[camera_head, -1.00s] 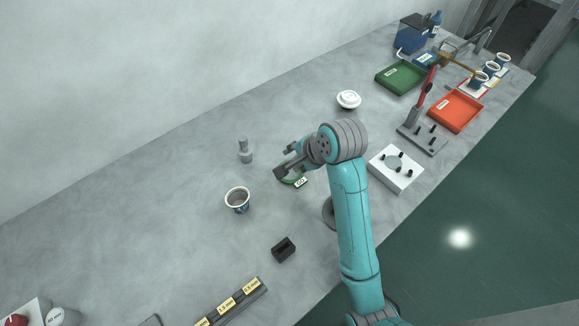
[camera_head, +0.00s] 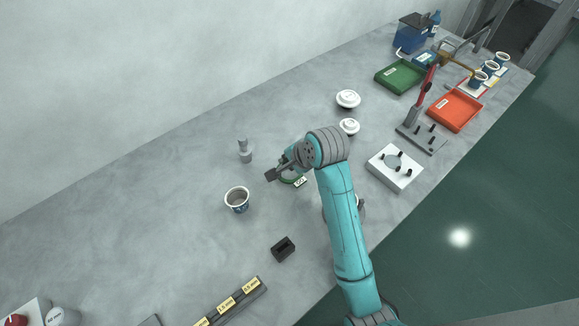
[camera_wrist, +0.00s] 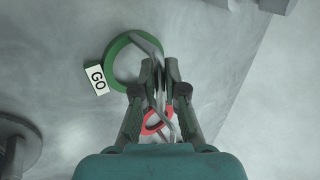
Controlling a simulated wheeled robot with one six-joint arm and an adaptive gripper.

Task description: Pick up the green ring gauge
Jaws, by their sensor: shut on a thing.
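The green ring gauge (camera_wrist: 113,57) lies on the grey bench with a white GO tag (camera_wrist: 96,79) on its left side in the wrist view. It shows partly behind my gripper in the head view (camera_head: 291,181). My gripper (camera_wrist: 160,68) is at its right edge, with the two fingertips close together, shut on the ring gauge. A bent grey metal strip runs through the ring and back between the fingers. The exact contact is partly hidden by the fingertips. A red ring (camera_wrist: 150,122) shows between and under the fingers.
A paper cup (camera_head: 237,205), a grey metal post (camera_head: 244,152) and a small black block (camera_head: 283,249) stand nearby. White lids (camera_head: 348,99), a fixture plate (camera_head: 396,171) and green (camera_head: 379,85) and orange (camera_head: 436,124) trays are to the right. Bench left of the cup is clear.

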